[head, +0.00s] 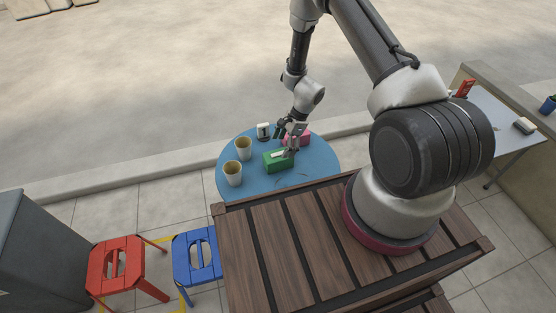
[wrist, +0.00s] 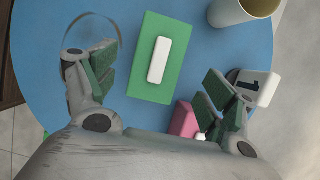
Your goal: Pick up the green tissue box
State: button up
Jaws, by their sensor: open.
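The green tissue box (head: 273,164) lies on the round blue table (head: 257,185) in the head view. It also shows in the wrist view (wrist: 140,62), with a white slot or tissue strip (wrist: 160,60) on top. My gripper (head: 289,147) is above the table at the box's right end in the head view. In the wrist view my gripper (wrist: 155,88) is open, its fingers spread to the left and right with the box between and ahead of them. Nothing is held. Whether the fingers touch the box cannot be told.
A pink box (head: 301,137) stands close beside my gripper. A white block with a dark mark (head: 263,131) and two cups (head: 243,148) (head: 233,173) stand on the table. Red (head: 115,270) and blue (head: 197,257) stools are nearby.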

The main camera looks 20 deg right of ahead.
aim_at(280, 154)
jog(key=x, duration=0.7)
jog(key=shift+s+d, duration=0.1)
jog(key=shift+d, duration=0.05)
jog(key=shift+f, duration=0.25)
dwell(0.4)
jog(key=c, duration=1.1)
